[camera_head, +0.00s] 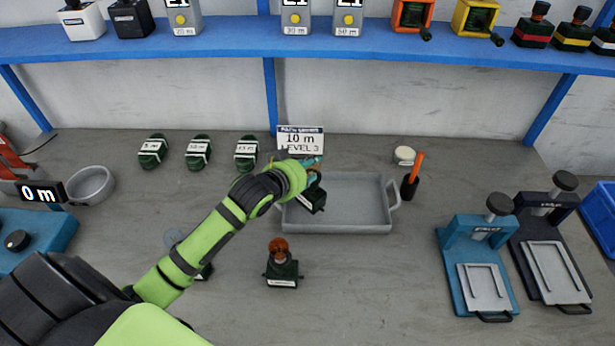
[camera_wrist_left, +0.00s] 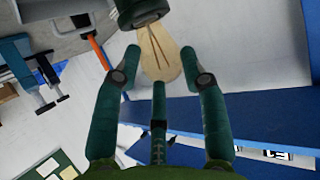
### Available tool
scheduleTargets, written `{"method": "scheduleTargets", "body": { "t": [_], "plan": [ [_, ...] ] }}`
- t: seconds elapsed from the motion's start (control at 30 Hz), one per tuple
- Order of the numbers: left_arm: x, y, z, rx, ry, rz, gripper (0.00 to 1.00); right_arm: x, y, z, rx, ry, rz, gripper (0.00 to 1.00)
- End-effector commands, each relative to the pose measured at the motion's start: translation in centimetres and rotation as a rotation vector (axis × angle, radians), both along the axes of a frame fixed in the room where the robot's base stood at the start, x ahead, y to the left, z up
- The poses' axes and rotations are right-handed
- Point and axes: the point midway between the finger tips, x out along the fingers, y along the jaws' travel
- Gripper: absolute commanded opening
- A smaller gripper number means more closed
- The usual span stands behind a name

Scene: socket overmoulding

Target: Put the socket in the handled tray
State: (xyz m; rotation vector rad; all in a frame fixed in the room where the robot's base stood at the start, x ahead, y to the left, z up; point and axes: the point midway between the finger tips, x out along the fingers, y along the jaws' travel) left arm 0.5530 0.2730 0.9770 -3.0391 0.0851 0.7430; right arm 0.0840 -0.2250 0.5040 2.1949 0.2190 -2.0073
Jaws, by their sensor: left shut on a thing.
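The handled tray (camera_head: 352,200) is grey, shallow and empty over most of its floor, with a handle at its right end. My left gripper (camera_head: 308,170) is over the tray's left end. It is shut on a dark green socket (camera_head: 313,199) with a white label, which hangs below the fingers at the tray's left side. I cannot tell whether the socket touches the tray. In the left wrist view, the socket (camera_wrist_left: 138,10) has a pale bulb-shaped part between my left fingers (camera_wrist_left: 162,78). My right gripper is not in view.
A second dark green piece with a copper-coloured top (camera_head: 281,262) stands in front of the tray. An orange-handled tool in a black cup (camera_head: 410,185) and a round pale pot (camera_head: 404,155) stand right of it. Two presses (camera_head: 480,265) are at right. A sign (camera_head: 300,140) stands behind.

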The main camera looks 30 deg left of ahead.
Motion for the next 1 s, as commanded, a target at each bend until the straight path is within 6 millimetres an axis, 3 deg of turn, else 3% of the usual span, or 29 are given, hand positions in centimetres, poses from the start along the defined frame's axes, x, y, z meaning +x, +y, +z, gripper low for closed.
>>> {"method": "scheduleTargets", "body": {
  "t": [0.23,0.47,0.5,0.53,0.57,1.0],
  "plan": [
    [-0.1,-0.1,-3.4,-0.001,0.003,0.0,0.0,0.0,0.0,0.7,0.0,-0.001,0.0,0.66],
    [-0.1,-0.1,-3.7,0.0,0.001,-0.001,0.0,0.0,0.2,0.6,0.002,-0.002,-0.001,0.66],
    [-0.1,-0.1,-3.8,0.0,0.003,-0.001,0.5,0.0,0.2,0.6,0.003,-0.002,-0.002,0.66],
    [-0.1,-0.1,-3.8,0.0,0.003,-0.001,0.62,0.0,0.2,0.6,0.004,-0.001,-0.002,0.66],
    [-0.1,-0.1,-3.8,0.0,0.003,-0.001,0.68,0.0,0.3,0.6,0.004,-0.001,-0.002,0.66],
    [-0.7,0.0,-3.5,0.0,0.002,-0.001,0.68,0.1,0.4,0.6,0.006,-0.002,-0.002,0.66]
  ]
}}
